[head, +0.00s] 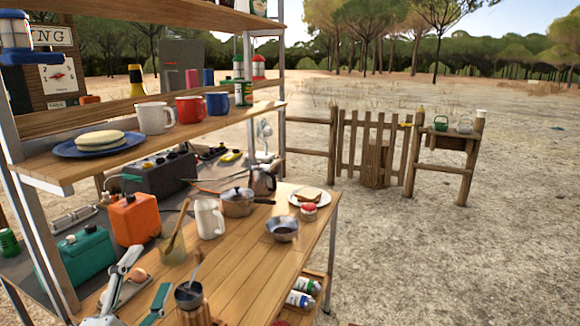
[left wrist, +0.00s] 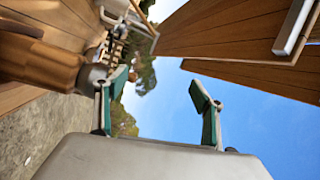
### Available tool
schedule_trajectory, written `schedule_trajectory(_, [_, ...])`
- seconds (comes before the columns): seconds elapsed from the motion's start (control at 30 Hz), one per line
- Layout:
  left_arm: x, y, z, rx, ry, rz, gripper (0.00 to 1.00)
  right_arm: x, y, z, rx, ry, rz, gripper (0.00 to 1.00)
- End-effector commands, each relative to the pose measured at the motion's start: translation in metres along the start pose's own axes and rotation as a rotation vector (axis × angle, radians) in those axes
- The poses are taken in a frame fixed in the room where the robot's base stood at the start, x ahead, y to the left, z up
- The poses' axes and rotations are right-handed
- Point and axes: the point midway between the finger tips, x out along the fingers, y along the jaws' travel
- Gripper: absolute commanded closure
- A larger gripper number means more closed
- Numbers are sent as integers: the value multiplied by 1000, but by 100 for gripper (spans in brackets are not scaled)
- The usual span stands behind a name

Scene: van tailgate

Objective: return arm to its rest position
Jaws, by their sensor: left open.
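My left gripper (head: 146,282) shows at the bottom left of the head view, low over the wooden counter (head: 255,255). Its teal-padded fingers are spread, with a copper-coloured container (head: 192,308) just to the right. In the left wrist view the same gripper (left wrist: 158,90) is open, and sky and trees show between its fingers. A brown cylindrical body (left wrist: 40,62), which looks like the copper container, is close to one finger there; I cannot tell whether they touch. My right gripper is in neither view.
A white pitcher (head: 209,219), a pot (head: 238,202) and a metal bowl (head: 283,229) stand on the counter. An orange box (head: 135,219) is behind the gripper. Above is a shelf with mugs (head: 190,109) and a blue plate (head: 72,149). Open ground lies to the right.

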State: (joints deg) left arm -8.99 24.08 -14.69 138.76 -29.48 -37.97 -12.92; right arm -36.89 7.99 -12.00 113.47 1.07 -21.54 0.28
Motion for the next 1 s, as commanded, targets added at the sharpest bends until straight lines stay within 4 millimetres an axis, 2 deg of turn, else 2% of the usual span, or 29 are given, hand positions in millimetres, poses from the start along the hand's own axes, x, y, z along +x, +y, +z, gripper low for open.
schedule_trajectory(0.03, [-13, 25, 24, -51, -100, 73, 31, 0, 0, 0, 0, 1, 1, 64])
schedule_trajectory(0.1, [-34, 58, 53, -106, -229, 170, 31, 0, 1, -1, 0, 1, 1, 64])
schedule_trajectory(0.2, [-73, 101, 88, -170, -399, 305, 31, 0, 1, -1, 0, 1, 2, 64])
schedule_trajectory(0.33, [-120, 142, 116, -218, -563, 442, 31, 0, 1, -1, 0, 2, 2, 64])
schedule_trajectory(0.6, [-192, 185, 140, -261, -761, 620, 31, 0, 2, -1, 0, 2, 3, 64])
schedule_trajectory(0.9, [-260, 213, 151, -282, -920, 775, 31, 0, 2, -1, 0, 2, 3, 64])
schedule_trajectory(1.0, [-251, 228, 142, -328, -875, 770, 31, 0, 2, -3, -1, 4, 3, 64])
